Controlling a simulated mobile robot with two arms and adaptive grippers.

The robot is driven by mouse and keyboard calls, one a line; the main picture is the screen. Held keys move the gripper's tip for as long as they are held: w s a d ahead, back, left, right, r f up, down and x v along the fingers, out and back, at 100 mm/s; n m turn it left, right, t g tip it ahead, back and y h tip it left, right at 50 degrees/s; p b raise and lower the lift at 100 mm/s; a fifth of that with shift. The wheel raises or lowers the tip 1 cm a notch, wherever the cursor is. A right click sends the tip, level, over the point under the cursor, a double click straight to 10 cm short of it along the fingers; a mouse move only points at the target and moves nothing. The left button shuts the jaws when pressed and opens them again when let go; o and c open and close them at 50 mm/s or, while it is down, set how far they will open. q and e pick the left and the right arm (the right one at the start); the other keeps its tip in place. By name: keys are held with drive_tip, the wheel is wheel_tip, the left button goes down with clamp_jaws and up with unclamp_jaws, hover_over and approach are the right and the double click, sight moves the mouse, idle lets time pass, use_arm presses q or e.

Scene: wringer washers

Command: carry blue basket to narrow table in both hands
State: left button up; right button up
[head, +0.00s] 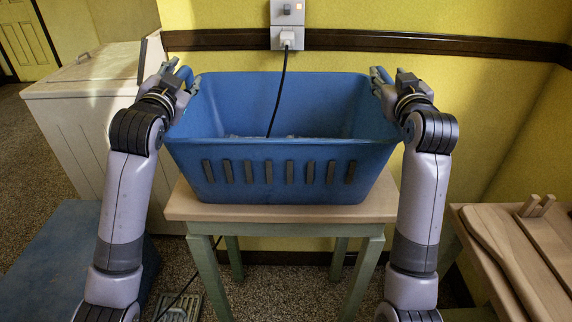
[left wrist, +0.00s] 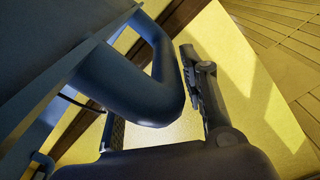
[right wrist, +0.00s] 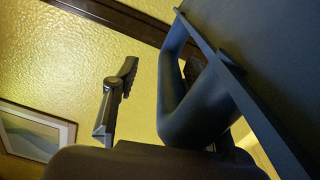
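The blue basket (head: 270,185) sits upright on a small narrow table (head: 285,212) with a pale wooden top and green legs. Pale contents show low inside it. My left gripper (head: 183,82) is at the basket's left handle; in the left wrist view its fingers stand apart on either side of the blue handle (left wrist: 150,100). My right gripper (head: 384,82) is at the right handle; in the right wrist view its fingers are apart, with the handle (right wrist: 185,110) between them and a clear gap to the left finger. Neither looks closed on its handle.
A black cord (head: 280,85) hangs from the wall outlet (head: 287,38) into the basket's outline. A white chest-like unit (head: 75,115) stands at left, with a blue box (head: 65,245) before it. A wooden bench (head: 500,260) is at right. The wall is close behind.

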use_arm(q)
drive_tip(key=shift+s, duration=0.1)
use_arm(e)
drive_tip(key=shift+d, duration=0.1)
use_arm(q)
drive_tip(key=shift+s+f, duration=0.1)
drive_tip(key=shift+s, duration=0.25)
use_arm(e)
drive_tip(key=shift+s, duration=0.1)
use_arm(q)
drive_tip(key=s, duration=0.7)
use_arm(e)
drive_tip(key=s, duration=1.1)
drive_tip(key=shift+s, duration=0.4)
use_arm(q)
drive_tip(key=shift+o, duration=0.5)
drive_tip(key=o, duration=0.7)
drive_tip(key=shift+a, duration=0.1)
